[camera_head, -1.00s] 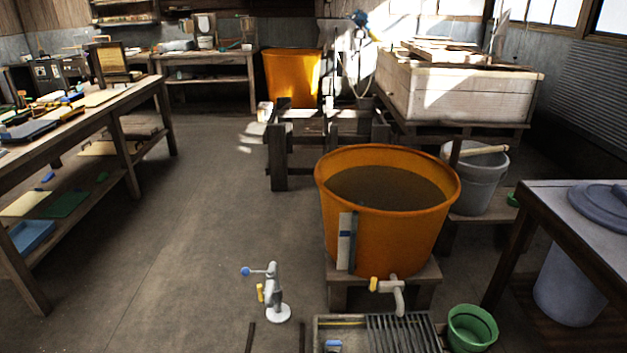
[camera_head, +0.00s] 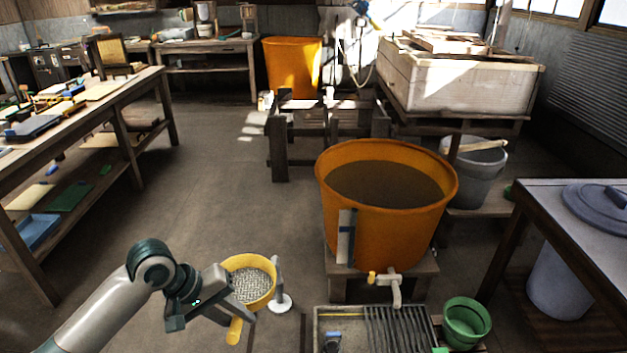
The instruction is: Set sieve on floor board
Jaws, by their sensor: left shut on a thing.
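A yellow round sieve (camera_head: 262,302) with a pale mesh shows at the lower middle of the head view. My left gripper (camera_head: 236,312) is shut on it at its left side, where a yellow handle sticks out downward. The sieve is held above the floor, in front of a small white stand (camera_head: 281,303) that it partly hides. A tray with a slatted grey board (camera_head: 392,328) lies on the floor at the bottom, right of the sieve. I cannot tell whether this is the floor board. My right gripper is not in view.
A large orange tub (camera_head: 385,235) with a tap stands on a wooden base behind the slatted tray. A green bucket (camera_head: 467,322) stands right of the tray. A workbench (camera_head: 150,90) runs along the left. The floor between is clear.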

